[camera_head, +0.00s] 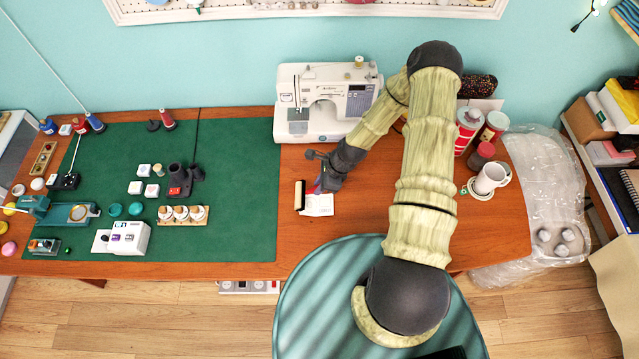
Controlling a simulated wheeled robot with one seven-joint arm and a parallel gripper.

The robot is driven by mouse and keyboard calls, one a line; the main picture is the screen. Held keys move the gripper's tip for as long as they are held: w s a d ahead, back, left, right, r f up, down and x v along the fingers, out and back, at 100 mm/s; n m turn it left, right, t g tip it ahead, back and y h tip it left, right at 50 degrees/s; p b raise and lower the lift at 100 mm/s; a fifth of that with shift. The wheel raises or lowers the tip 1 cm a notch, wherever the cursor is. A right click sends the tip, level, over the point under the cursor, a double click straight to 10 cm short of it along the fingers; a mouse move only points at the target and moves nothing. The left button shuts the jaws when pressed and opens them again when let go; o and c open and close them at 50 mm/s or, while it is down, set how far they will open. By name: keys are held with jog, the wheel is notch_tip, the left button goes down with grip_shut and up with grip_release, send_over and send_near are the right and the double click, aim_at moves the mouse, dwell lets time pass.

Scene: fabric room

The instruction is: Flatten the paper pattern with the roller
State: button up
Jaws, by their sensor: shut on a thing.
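The paper pattern (320,205) is a small white sheet with faint marks, lying on the bare wooden part of the table in front of the sewing machine. The roller (299,196) has a cream cylinder with a dark end and stands at the left edge of the paper. My gripper (317,187) comes in from the upper right, low over the upper left part of the paper, and is shut on the roller's handle, which is mostly hidden by the fingers. I cannot tell whether the cylinder touches the paper or the table.
A white sewing machine (322,100) stands behind the gripper. A green cutting mat (230,225) with small tools and spools lies to the left. A white mug (489,178) and several cans stand to the right. The wood just in front of the paper is clear.

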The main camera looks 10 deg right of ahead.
jog(key=shift+f+b, duration=1.45)
jog(key=shift+f, duration=0.8)
jog(key=shift+w+f, duration=0.1)
jog(key=shift+f, duration=0.2)
jog(key=shift+r, duration=0.1)
jog(key=shift+f+b, duration=0.25)
jog(key=shift+b, duration=0.1)
jog(key=shift+d, duration=0.15)
jog(key=shift+s+d, duration=0.35)
jog(key=shift+d, duration=0.4)
jog(key=shift+d, duration=0.1)
jog(key=shift+s+d, duration=0.25)
jog(key=shift+d, duration=0.55)
